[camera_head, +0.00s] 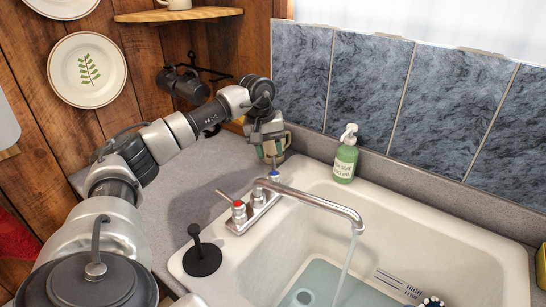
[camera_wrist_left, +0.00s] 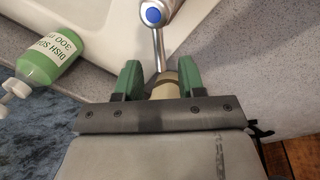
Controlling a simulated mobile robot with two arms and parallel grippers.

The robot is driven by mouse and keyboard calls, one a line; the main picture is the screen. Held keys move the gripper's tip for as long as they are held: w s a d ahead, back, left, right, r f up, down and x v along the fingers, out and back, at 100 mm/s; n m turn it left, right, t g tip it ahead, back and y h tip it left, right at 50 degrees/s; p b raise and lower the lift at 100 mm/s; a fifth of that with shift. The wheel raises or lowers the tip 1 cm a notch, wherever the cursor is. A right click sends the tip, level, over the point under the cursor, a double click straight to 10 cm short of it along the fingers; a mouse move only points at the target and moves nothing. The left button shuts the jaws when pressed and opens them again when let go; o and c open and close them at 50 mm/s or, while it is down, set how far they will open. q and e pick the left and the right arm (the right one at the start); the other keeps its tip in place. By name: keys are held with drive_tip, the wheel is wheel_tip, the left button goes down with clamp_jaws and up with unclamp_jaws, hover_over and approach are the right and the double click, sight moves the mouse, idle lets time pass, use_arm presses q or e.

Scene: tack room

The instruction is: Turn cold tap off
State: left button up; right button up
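The cold tap (camera_head: 274,175), with a blue cap, stands at the far end of the metal faucet base. In the left wrist view its blue cap (camera_wrist_left: 153,13) is at the top, and its thin metal lever points towards my gripper. Water runs from the spout (camera_head: 340,210) into the sink. My left gripper (camera_head: 269,154) is just beyond the cold tap. In the left wrist view its green-padded fingers (camera_wrist_left: 160,78) are apart, with the lever's end appearing between them; contact cannot be told. My right gripper is not in view.
A green soap bottle (camera_head: 345,158) stands on the sink's back rim. The red-capped hot tap (camera_head: 238,211) and a black plunger-like item (camera_head: 202,258) are nearer. The white sink (camera_head: 455,250) holds water.

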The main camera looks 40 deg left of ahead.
sight(273, 162)
use_arm(q)
drive_tip(key=shift+w+d+f, duration=0.15)
drive_tip(key=shift+f, duration=0.7)
drive_tip(key=shift+w+d+f, duration=0.1)
drive_tip(key=shift+f, duration=0.75)
clamp_jaws()
